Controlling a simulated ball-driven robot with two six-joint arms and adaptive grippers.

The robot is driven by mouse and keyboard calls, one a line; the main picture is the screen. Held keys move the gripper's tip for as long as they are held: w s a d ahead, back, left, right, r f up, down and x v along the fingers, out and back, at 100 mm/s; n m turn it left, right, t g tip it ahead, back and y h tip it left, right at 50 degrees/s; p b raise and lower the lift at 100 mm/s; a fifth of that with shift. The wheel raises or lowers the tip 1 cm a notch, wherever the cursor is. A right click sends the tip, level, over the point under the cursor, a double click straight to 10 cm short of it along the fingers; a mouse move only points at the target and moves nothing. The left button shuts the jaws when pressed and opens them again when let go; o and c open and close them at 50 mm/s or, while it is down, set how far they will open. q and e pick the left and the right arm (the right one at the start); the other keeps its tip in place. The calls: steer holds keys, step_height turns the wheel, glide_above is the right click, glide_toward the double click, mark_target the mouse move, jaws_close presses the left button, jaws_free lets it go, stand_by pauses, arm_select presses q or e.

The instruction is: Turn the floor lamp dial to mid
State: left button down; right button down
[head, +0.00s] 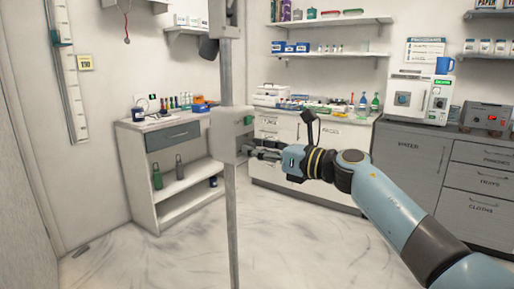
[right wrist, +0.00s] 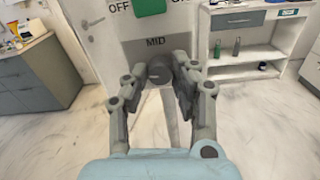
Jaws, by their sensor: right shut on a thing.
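The floor lamp is a grey pole (head: 233,220) with a grey control box (head: 228,135) partway up. In the right wrist view the box face (right wrist: 130,50) carries the words OFF and MID, a partly cut-off word at top right, and a green square (right wrist: 150,7). A dark round dial (right wrist: 160,68) sits just below MID. My right gripper (head: 255,152) is at the box's right side; in its wrist view its fingers (right wrist: 166,80) are closed on the dial from both sides. Which way the dial points is hard to tell. My left gripper is not in view.
A low white shelf unit (head: 150,185) with bottles stands behind the pole to the left. Cabinets (head: 410,175) and a cluttered counter line the back and right. The pale floor (head: 290,245) around the pole is clear.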

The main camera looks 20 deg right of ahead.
steer(key=m+p, duration=0.2)
steer(key=m, duration=0.1)
steer(key=m+p, duration=0.2)
steer(key=m, duration=0.1)
steer(key=m+p, duration=0.2)
steer(key=m, duration=0.1)
steer(key=shift+r, duration=0.25)
steer(key=m+p, duration=0.3)
steer(key=m, duration=0.1)
steer(key=shift+f+m+p, duration=0.15)
steer(key=shift+m+p, duration=0.85)
steer(key=shift+m, duration=0.7)
steer(key=shift+f, duration=0.1)
steer(key=c, duration=1.1)
jaws_free()
steer(key=shift+d, duration=0.1)
steer(key=shift+o, duration=0.2)
steer(key=shift+s, duration=0.1)
